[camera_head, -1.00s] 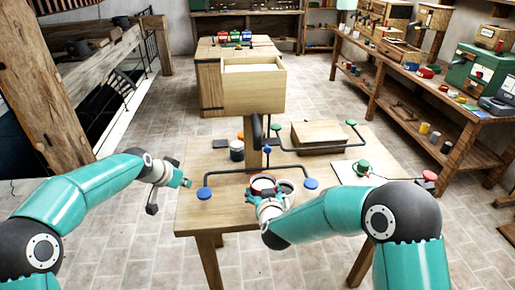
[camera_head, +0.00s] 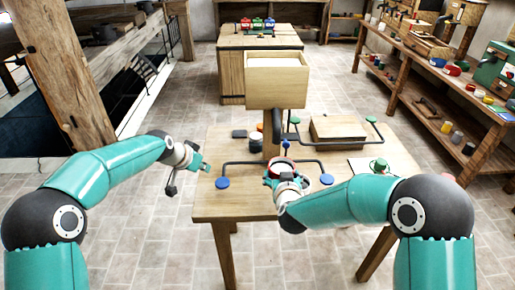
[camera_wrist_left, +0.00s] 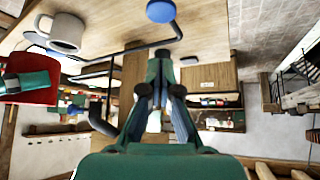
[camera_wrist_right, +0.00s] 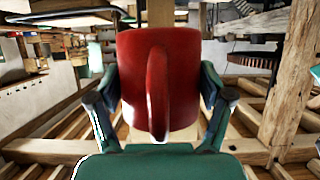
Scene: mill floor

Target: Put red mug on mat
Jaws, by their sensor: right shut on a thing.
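My right gripper (camera_wrist_right: 160,105) is shut on the red mug (camera_wrist_right: 178,60), with one finger on each side and the handle facing the wrist camera. In the head view the mug (camera_head: 270,183) is mostly hidden by the gripper at the table's middle. The left wrist view shows the red mug (camera_wrist_left: 38,90) beside a white mug (camera_wrist_left: 66,32). My left gripper (camera_head: 205,168) is empty over the table's left edge, its fingers close together in the left wrist view (camera_wrist_left: 160,75).
Dark bent pipes with blue discs (camera_head: 222,182) and green discs cross the table (camera_head: 215,206). A wooden box (camera_head: 275,80) on a post rises behind the mugs. A wooden block (camera_head: 337,128) and a green object (camera_head: 378,165) are to the right. The table's front left is clear.

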